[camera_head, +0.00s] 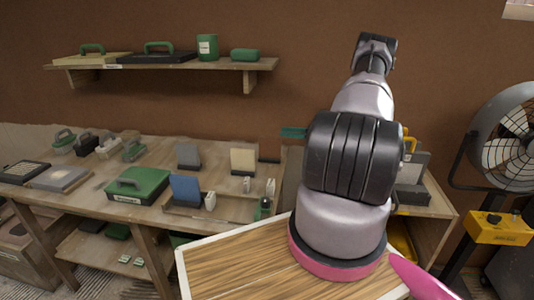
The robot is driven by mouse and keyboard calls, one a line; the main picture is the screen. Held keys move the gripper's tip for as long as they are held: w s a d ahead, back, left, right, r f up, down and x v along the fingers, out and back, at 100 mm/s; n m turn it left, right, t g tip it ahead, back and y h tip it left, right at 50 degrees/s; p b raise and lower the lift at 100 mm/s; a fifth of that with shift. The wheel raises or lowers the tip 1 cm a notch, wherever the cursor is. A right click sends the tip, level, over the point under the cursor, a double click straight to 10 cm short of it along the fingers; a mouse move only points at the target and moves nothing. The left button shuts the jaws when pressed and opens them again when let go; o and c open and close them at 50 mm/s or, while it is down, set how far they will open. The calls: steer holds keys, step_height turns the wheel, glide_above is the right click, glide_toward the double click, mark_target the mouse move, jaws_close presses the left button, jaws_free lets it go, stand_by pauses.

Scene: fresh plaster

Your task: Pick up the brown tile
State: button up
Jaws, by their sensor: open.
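I cannot make out a tile that is clearly brown. Several upright tiles stand on the workbench: a grey one (188,154), a cream one (243,159) and a blue one (186,189). My arm rises at the right of centre and hides part of the bench behind it.
The workbench (85,200) holds a green case (139,185) and several handled tools at the left. A wall shelf (215,66) carries green containers. A fan (508,130) and a yellow box (500,228) stand at the right.

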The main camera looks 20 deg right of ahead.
mark_target(270, 157)
steer(key=f, duration=0.6)
steer(key=shift+w+a+f, duration=0.1)
steer(key=shift+w+a, duration=0.15)
steer(key=shift+a, duration=0.15)
steer(key=x, duration=0.6)
steer(key=shift+w+a, duration=0.2)
jaws_close()
stand_by(0.6)
